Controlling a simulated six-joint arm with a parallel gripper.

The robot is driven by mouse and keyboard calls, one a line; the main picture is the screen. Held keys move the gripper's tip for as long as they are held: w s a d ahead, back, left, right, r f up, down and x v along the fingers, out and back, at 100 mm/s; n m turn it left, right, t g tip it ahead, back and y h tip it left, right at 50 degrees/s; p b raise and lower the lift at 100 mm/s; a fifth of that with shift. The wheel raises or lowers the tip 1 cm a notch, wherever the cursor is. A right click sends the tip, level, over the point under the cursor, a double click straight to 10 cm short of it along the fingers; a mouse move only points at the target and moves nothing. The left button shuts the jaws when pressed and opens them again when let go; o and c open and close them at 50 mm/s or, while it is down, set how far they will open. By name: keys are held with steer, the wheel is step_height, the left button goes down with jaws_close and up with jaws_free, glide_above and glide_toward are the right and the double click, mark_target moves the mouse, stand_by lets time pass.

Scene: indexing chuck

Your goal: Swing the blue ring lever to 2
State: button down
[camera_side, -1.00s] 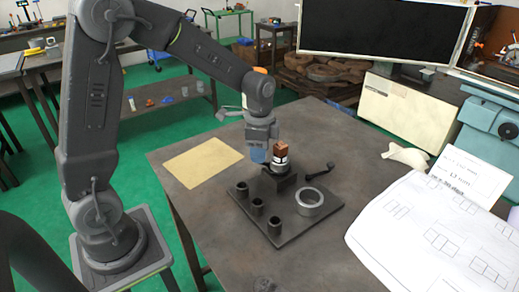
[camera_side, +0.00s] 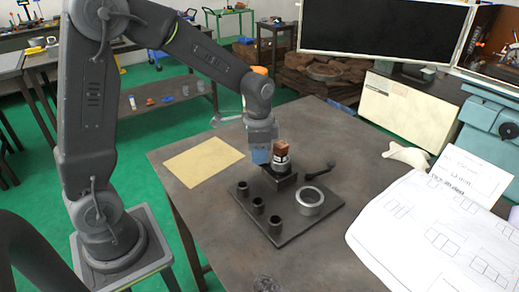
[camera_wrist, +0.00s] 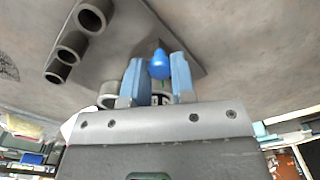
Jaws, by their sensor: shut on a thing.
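My gripper (camera_side: 259,153) is at the left side of the chuck (camera_side: 279,173), on the dark base plate (camera_side: 285,222). In the wrist view, the light blue fingers of my gripper (camera_wrist: 158,75) are shut on the blue knob (camera_wrist: 159,64) of the ring lever. The rest of that lever is hidden by the fingers. A brown block (camera_side: 282,147) stands upright in the top of the chuck. A black lever (camera_side: 320,171) sticks out to the chuck's right. I cannot read any position numbers.
Several dark hollow cylinders, one of them a post (camera_side: 242,189), stand along the plate's left edge. A wide grey ring (camera_side: 310,200) sits at its right. A tan sheet (camera_side: 202,161) lies on the table, and printed papers (camera_side: 420,235) lie to the right.

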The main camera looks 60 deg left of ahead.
mark_target(280, 169)
steer(key=n, duration=0.2)
steer(key=s+d+n, duration=0.1)
steer(key=shift+s+d+n, duration=0.1)
steer(key=shift+d+n, duration=0.15)
steer(key=shift+n, duration=0.15)
steer(key=d+n, duration=0.1)
steer(key=n, duration=0.2)
steer(key=shift+s+d+n, duration=0.25)
steer(key=shift+d+n, duration=0.05)
steer(key=shift+d, duration=0.05)
steer(key=d+n, duration=0.1)
steer(key=n, duration=0.1)
steer(key=d+n, duration=0.1)
steer(key=n, duration=0.1)
steer(key=shift+w+d+n, duration=0.15)
steer(key=shift+d+n, duration=0.2)
steer(key=shift+n, duration=0.45)
steer(key=shift+w+d+n, duration=0.15)
steer(key=shift+d+n, duration=0.2)
steer(key=shift+n, duration=0.45)
steer(key=c, duration=0.9)
jaws_free()
steer(key=shift+c, duration=0.2)
steer(key=shift+r, duration=0.1)
